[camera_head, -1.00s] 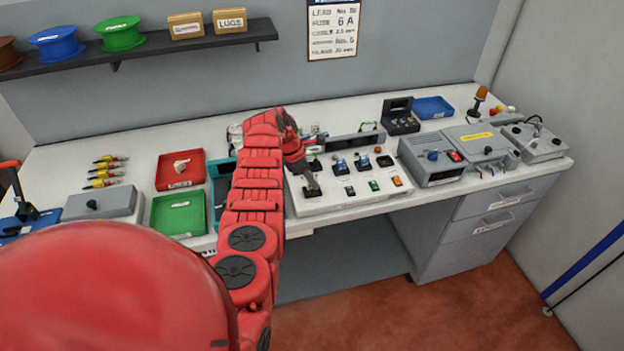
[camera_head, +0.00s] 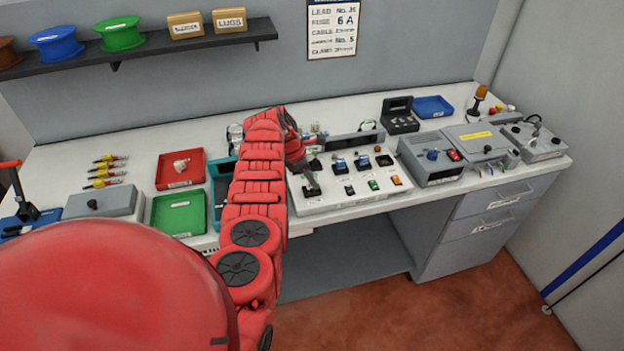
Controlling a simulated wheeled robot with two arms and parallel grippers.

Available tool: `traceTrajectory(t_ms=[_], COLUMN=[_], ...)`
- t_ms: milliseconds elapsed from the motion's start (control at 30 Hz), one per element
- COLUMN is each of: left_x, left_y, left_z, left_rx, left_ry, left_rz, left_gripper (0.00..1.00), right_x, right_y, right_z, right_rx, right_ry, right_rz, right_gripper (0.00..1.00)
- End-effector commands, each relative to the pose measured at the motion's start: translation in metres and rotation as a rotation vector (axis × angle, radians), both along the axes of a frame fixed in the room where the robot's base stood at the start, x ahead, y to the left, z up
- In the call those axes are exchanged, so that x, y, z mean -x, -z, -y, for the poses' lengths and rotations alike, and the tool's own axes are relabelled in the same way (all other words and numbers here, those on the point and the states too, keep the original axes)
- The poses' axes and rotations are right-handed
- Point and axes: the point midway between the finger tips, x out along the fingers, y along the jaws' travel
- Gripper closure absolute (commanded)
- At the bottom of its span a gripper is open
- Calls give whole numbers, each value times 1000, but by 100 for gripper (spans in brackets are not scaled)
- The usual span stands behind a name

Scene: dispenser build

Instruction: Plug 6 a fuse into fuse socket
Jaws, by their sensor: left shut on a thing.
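My left gripper (camera_head: 311,186) points down at the front left of a white panel (camera_head: 340,203) on the bench. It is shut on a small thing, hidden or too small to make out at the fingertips. The panel carries a back row of dark units with blue parts (camera_head: 361,162). Its front row has small coloured pieces, among them a green one (camera_head: 373,184) and an orange one (camera_head: 396,180). I cannot tell which piece is the fuse socket. A wall card (camera_head: 332,28) reads "FUSE 6 A". My right gripper is not in view.
A red tray (camera_head: 180,183) and a green tray (camera_head: 178,231) lie left of my left arm. A grey box with a blue knob (camera_head: 430,172) stands right of the panel. My arm hides part of the bench behind it.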

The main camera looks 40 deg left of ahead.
Motion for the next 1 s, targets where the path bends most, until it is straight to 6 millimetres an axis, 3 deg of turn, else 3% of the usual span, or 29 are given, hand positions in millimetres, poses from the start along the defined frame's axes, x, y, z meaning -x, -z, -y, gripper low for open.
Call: traceTrajectory(t_ms=[1000], left_x=[1], left_y=[12], left_z=[-1], left_rx=[1], left_ry=[0], left_rz=[-1], left_gripper=[100], right_x=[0], right_y=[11], right_z=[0], right_rx=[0], right_ry=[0], right_rz=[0], right_gripper=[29])
